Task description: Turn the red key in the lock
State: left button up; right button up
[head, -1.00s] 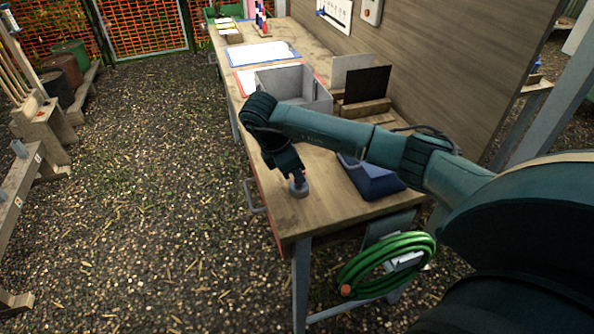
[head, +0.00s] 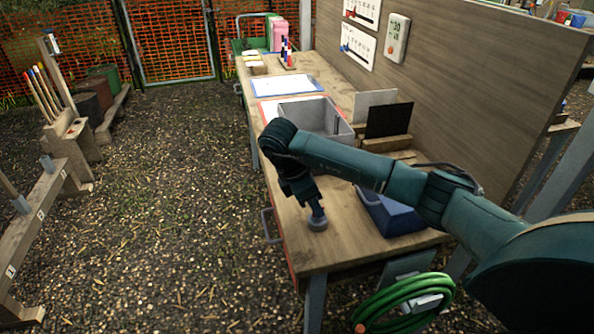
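No red key and no lock can be made out in the head view. My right arm reaches in from the right over the wooden workbench (head: 345,255). My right gripper (head: 315,210) points down near the bench's left edge, at a small grey round piece (head: 317,224) on the bench top. The fingers are small and dark, so I cannot tell whether they are open or shut, or whether they hold the piece. My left gripper is not in view.
A white box (head: 397,38) hangs on the wooden wall (head: 470,70). A green hose (head: 385,307) hangs at the near end.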

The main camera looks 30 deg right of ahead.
jog(key=p+v, duration=0.3)
jog(key=v, duration=0.8)
jog(key=shift+r, duration=0.25)
